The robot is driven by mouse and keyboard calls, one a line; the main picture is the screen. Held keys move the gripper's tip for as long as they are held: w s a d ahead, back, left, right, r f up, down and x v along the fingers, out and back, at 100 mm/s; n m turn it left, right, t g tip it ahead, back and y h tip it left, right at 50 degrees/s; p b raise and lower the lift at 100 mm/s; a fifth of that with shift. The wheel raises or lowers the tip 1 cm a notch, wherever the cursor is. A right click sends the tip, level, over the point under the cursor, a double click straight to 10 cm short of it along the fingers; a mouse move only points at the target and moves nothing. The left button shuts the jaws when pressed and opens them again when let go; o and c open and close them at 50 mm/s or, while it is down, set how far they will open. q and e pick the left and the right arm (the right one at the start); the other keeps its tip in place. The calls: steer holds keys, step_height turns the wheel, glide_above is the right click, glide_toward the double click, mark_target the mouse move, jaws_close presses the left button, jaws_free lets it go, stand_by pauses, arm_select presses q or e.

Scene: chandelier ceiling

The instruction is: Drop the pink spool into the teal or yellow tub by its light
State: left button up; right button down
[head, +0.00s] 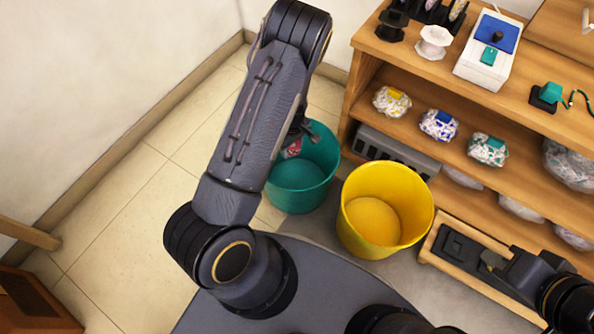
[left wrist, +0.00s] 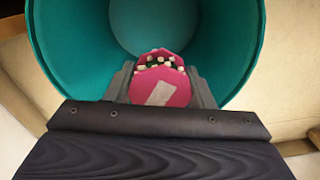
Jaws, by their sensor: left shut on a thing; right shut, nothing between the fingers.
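The pink spool (left wrist: 160,82), with a pale patch on its face and white and green bits at its rim, is held between the fingers of my left gripper (left wrist: 160,88). In the head view the spool (head: 293,148) shows in part beside my left gripper (head: 299,138), over the mouth of the teal tub (head: 318,176). In the left wrist view the teal tub (left wrist: 240,45) opens beyond the spool. The yellow tub (head: 417,222) stands to the right and looks empty. My right gripper (head: 490,262) is shut at the lower right.
A wooden shelf unit (head: 480,105) stands at the right, with several wrapped bundles on it. On its top are a white device (head: 487,65) with a blue panel and teal part, a white spool (head: 434,42) and a black spool (head: 391,25).

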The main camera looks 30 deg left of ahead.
arm_select(q)
step_height(320, 180, down, 3)
steer(key=shift+f+b, duration=0.2)
steer(key=shift+b, duration=0.85)
steer(key=o, duration=1.2)
steer(key=shift+r, duration=0.2)
step_height(320, 180, up, 8)
steer(key=p, duration=0.3)
steer(key=shift+f+p, duration=0.2)
steer(key=shift+p, duration=0.2)
